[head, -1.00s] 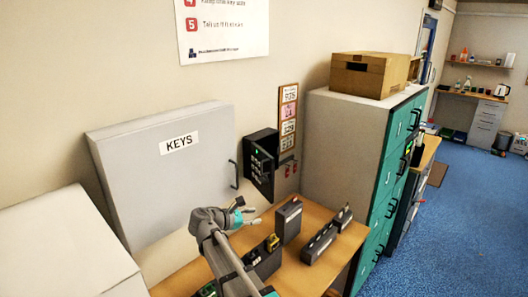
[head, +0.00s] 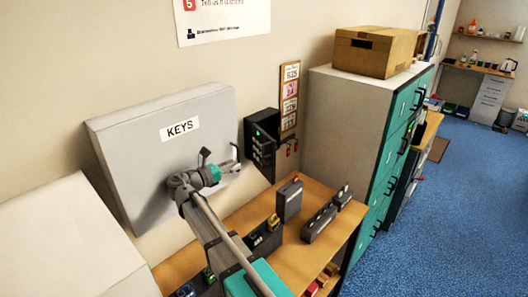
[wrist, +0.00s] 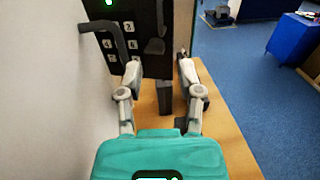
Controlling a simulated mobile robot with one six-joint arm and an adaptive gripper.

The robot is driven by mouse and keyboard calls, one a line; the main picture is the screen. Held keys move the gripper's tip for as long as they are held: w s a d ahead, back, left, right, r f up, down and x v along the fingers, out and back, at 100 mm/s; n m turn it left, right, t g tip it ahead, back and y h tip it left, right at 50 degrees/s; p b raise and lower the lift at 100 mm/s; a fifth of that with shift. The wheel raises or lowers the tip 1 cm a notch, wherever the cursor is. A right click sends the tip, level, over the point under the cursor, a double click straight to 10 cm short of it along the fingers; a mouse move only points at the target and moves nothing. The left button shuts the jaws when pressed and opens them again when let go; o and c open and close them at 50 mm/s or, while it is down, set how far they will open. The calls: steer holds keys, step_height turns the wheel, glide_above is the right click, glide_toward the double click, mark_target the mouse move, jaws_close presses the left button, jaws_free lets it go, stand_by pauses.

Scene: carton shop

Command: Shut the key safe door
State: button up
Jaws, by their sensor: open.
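The black key safe (head: 262,125) is on the wall to the right of the large grey KEYS cabinet (head: 165,150). Its door (head: 262,157), with a keypad and a green light, stands out from the wall at an angle. In the wrist view the keypad door (wrist: 135,42) fills the upper middle, beyond my fingers. My gripper (head: 222,162) is open and empty, in front of the cabinet's right side and left of the safe door. It also shows in the wrist view (wrist: 158,62). Contact with the door cannot be told.
A dark bar handle (wrist: 105,30) is close to my left finger. The wooden bench (head: 325,250) below holds a dark upright box (head: 289,200) and a long dark block (head: 319,222). A grey-and-green drawer cabinet (head: 345,130) stands right of the safe. Blue floor is clear farther right.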

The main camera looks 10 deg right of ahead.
mark_target(263, 155)
steer(key=x, duration=1.3)
steer(key=shift+w+d, duration=0.1)
steer(key=shift+d, duration=0.15)
jaws_close()
